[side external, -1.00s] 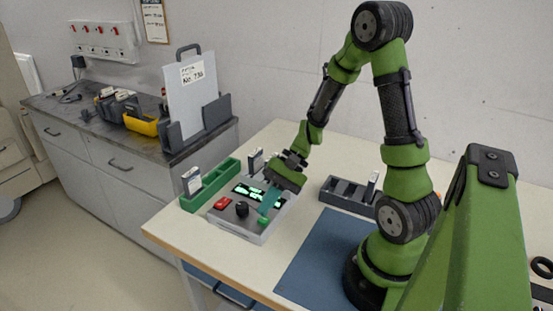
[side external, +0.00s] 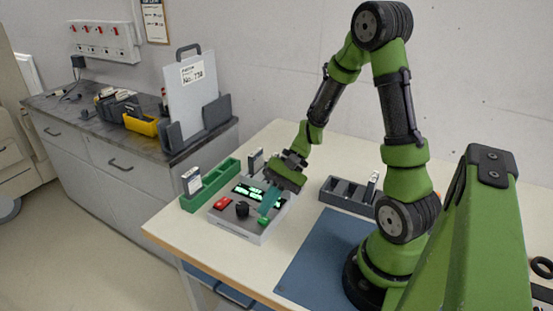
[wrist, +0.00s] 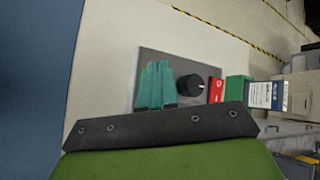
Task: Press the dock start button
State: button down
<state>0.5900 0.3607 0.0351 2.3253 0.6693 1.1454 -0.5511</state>
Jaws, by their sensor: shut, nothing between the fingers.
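The dock (side external: 238,226) is a grey box with a sloped panel on the table. It carries a lit green display (side external: 248,192), a red button (side external: 222,203), a black knob (side external: 242,209) and a small green button (side external: 263,222) at its near right corner. My gripper (side external: 265,211) is shut and empty, with its teal fingers angled down right by the green button. I cannot tell whether they touch it.
A green tray (side external: 215,187) with a white-labelled block (side external: 192,181) stands left of the dock. A dark slotted holder (side external: 347,205) is to the right. A blue mat (side external: 318,252) covers the table in front of my base. A side counter (side external: 75,113) stands at the left.

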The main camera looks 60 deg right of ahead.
jog(key=shift+f, duration=0.15)
dwell(0.4)
jog(key=shift+f, duration=0.3)
jog(key=shift+f, duration=0.35)
dwell(0.6)
jog(key=shift+r, duration=0.8)
jog(key=shift+r, duration=2.5)
notch_tip(320, 180, up, 7)
send_over(267, 217)
